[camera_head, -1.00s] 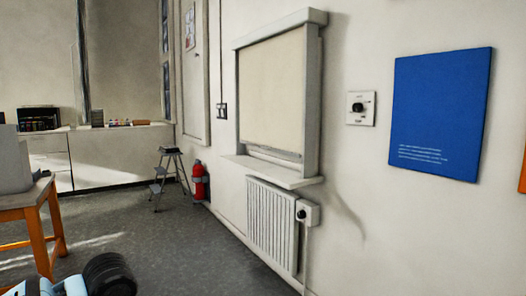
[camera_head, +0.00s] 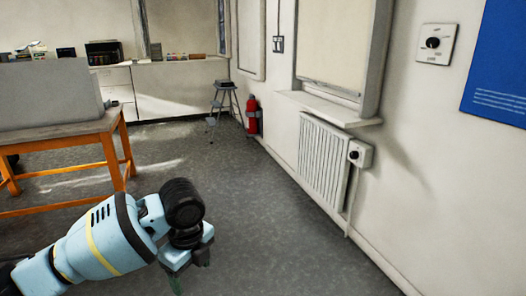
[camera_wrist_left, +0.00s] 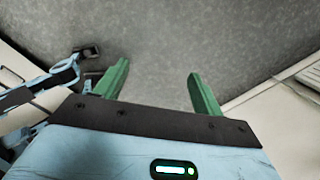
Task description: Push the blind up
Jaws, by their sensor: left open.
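The blind (camera_head: 335,38) is a cream sheet in a pale frame on the right wall. It hangs down to near the window sill (camera_head: 330,107), and its upper part is cut off by the top of the head view. My left gripper (camera_head: 189,270) is low at the bottom of the head view, left of the blind and well apart from it, pointing down. In the left wrist view its two green fingers (camera_wrist_left: 158,72) are spread with only grey floor between them. I do not make out my right gripper.
A white radiator (camera_head: 323,160) with a valve box is under the sill. A dial switch (camera_head: 435,43) and a blue panel (camera_head: 497,65) are on the wall to the right. An orange-legged table (camera_head: 112,150) stands left. The floor between is clear.

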